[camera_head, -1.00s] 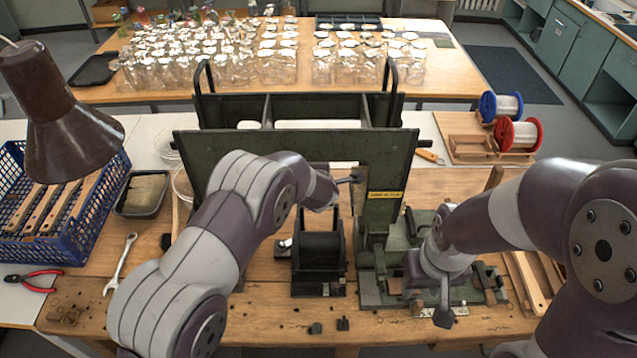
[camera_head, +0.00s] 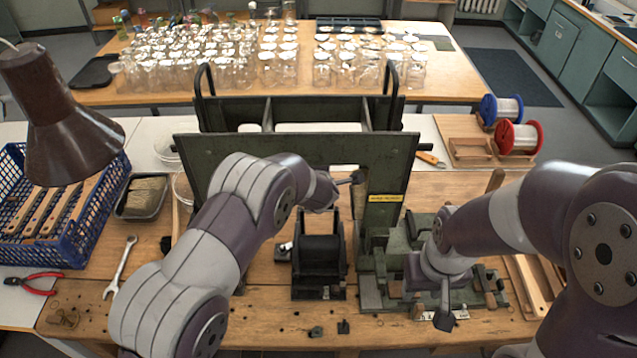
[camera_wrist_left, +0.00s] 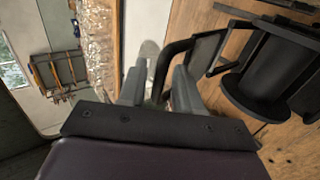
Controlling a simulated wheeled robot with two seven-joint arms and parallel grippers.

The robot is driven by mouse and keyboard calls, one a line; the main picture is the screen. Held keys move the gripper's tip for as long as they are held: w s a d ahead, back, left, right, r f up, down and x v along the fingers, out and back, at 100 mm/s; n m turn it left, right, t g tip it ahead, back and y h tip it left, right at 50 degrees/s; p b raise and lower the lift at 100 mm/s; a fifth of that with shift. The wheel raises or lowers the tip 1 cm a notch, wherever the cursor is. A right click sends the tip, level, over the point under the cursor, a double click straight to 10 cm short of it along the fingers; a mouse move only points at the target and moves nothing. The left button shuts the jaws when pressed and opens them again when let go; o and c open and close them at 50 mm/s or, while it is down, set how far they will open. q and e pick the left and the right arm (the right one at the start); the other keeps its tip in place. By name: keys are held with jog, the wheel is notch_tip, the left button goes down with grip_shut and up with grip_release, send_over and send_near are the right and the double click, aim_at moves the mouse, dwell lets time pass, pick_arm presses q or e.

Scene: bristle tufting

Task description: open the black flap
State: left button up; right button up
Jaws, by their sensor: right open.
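A black box-shaped unit (camera_head: 319,262) stands on the wooden bench in front of the tall dark green panel. I cannot tell which of its black parts is the flap. My left arm reaches across to the green panel, and the left gripper (camera_head: 352,179) is partly hidden, above and behind the unit. In the left wrist view the left fingers (camera_wrist_left: 158,85) are apart, with a bent black bar (camera_wrist_left: 172,50) between them; black parts (camera_wrist_left: 270,75) with a handle lie to the right. My right gripper (camera_head: 443,302) points down over the green machine, open.
A green metal machine (camera_head: 372,290) stands right of the unit. A lamp (camera_head: 60,110), blue crate (camera_head: 85,215), spanner (camera_head: 121,265) and red pliers (camera_head: 35,283) are at left. Wire spools (camera_head: 517,138) stand at back right. Many glass jars (camera_head: 215,60) stand on the far table.

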pick_arm(q)
jog(key=shift+s+r, duration=0.15)
jog(key=shift+s, duration=0.1)
jog(key=s+r+b, duration=0.1)
jog(key=s+b, duration=0.4)
jog(key=s, duration=0.8)
jog(key=shift+s+r, duration=0.2)
jog(key=shift+s, duration=0.2)
jog(key=s+a+f+m+g+h, duration=0.1)
jog(key=s+f+m+g, duration=0.15)
jog(key=s+m, duration=0.4)
jog(key=s+f+m+g+h, duration=0.1)
jog(key=s+f+m+g, duration=0.1)
jog(key=s+m+g, duration=0.45)
jog(key=s+a+r+m+y+b, duration=0.1)
jog(key=s+a+m, duration=0.1)
jog(key=a, duration=0.7)
jog(key=s+a+r+m+y+b, duration=0.1)
jog(key=s+a+r+m, duration=0.1)
jog(key=s+a, duration=0.3)
jog(key=shift+a+r+m, duration=0.2)
jog(key=shift+a+m, duration=0.4)
jog(key=shift+a, duration=1.3)
